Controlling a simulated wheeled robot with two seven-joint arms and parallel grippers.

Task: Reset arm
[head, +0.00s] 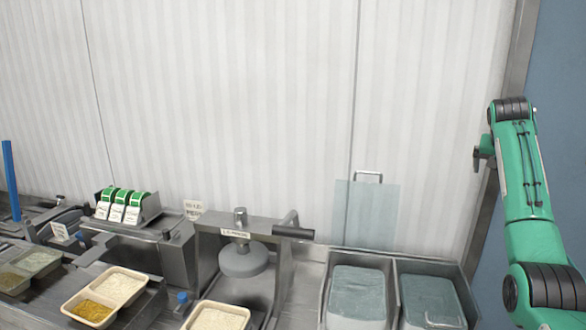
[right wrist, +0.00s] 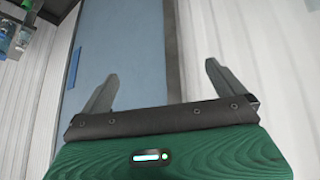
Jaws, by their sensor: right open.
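My right arm (head: 525,190) is raised at the right side of the head view, with its green links in front of the wall's dark edge. In the right wrist view my right gripper (right wrist: 160,88) has its two grey fingers wide apart, with nothing between them. Behind the fingers are a blue-grey panel and white ribbed wall. My left gripper does not show in either view.
A steel counter holds a press machine (head: 242,260), two bins (head: 395,262) with grey-blue contents, a rack of green-and-white packets (head: 122,208) and food trays (head: 68,308). A translucent sheet (head: 365,215) stands against the wall behind the bins. The space above the counter is clear.

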